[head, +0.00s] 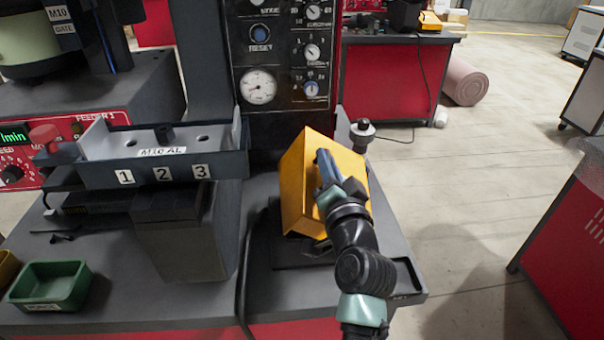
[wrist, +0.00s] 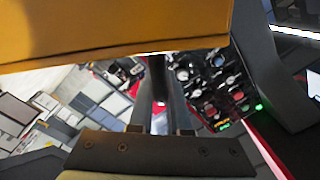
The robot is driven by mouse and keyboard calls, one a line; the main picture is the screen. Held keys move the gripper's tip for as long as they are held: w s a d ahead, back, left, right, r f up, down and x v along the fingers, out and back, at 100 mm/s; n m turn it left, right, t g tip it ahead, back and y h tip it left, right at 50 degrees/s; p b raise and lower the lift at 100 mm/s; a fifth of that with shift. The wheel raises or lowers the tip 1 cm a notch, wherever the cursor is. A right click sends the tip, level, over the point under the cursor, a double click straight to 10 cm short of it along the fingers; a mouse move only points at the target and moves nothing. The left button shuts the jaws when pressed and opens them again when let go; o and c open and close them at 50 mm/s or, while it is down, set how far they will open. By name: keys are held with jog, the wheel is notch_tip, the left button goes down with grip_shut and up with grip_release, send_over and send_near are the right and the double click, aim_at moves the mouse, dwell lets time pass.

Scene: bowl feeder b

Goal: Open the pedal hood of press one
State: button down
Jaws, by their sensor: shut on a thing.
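The yellow pedal hood (head: 297,180) is a boxy cover at the front right of the press bench. It sits tilted over a dark base, and its inside is not visible. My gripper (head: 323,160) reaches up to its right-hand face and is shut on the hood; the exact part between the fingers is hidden. In the wrist view the hood (wrist: 110,28) fills the top of the picture as a yellow panel, close above my gripper (wrist: 158,68).
The press panel (head: 283,50) with dials and a blue reset button rises behind the hood. A fixture marked 1, 2, 3 (head: 160,165) and a green bin (head: 50,285) are to the left. A black knob (head: 362,130) stands just behind the hood. Open floor (head: 470,180) lies right.

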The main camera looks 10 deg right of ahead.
jog(key=d+f+m+b, duration=0.2)
jog(key=d+m, duration=0.4)
jog(key=d, duration=0.3)
jog(key=d+f+m+b, duration=0.2)
jog(key=d+m, duration=0.4)
jog(key=d, duration=0.3)
jog(key=shift+h, duration=0.3)
jog(key=c, duration=0.9)
grip_release()
